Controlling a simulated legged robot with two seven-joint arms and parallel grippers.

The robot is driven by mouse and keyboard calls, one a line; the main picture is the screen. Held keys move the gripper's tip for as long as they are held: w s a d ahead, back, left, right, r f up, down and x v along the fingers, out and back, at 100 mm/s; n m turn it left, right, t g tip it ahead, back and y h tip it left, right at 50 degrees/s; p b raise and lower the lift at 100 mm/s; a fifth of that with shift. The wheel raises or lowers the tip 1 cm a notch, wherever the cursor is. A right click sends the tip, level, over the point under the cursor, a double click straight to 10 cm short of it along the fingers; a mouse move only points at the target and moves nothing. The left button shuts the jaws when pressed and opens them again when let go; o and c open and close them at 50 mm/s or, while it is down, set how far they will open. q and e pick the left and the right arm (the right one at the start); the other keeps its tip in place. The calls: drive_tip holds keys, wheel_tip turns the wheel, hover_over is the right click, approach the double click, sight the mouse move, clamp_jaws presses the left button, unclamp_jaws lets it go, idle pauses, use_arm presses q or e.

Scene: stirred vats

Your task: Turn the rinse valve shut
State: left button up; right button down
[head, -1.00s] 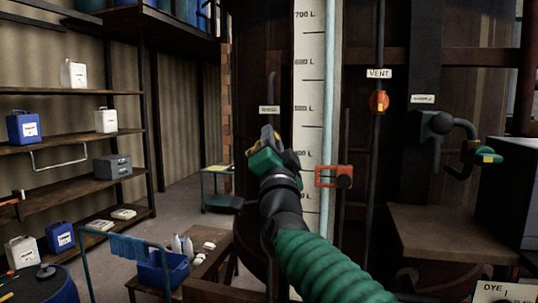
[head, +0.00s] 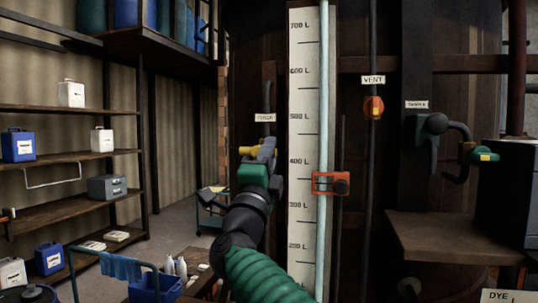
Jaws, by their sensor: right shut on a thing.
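The rinse valve (head: 247,151) shows as a small yellow handle end under a small label (head: 265,117) that seems to read RINSE, on a thin pipe left of the level scale. My right gripper (head: 262,152), on a green ribbed arm from below, is shut on the valve handle. The yellow end sticks out to the left of the jaws. The jaws hide most of the handle and the valve body, so its exact angle is hard to tell. My left gripper is not in view.
Right of the gripper stand the litre scale (head: 304,130) and a red clamp (head: 330,183). An orange vent valve (head: 373,107) and a green-handled sample valve (head: 478,154) are farther right. Shelves (head: 70,150) with containers stand left; a blue bin (head: 155,288) is below.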

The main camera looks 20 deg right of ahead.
drive_tip(key=shift+w+f, duration=0.15)
drive_tip(key=shift+f, duration=0.05)
drive_tip(key=c, duration=1.5)
unclamp_jaws()
drive_tip(key=shift+c, duration=0.2)
drive_tip(key=shift+o, duration=1)
drive_tip(key=shift+r, duration=0.1)
drive_tip(key=b+v, duration=0.7)
drive_tip(key=v, duration=1)
drive_tip(key=shift+w, duration=0.15)
drive_tip(key=shift+a, duration=0.1)
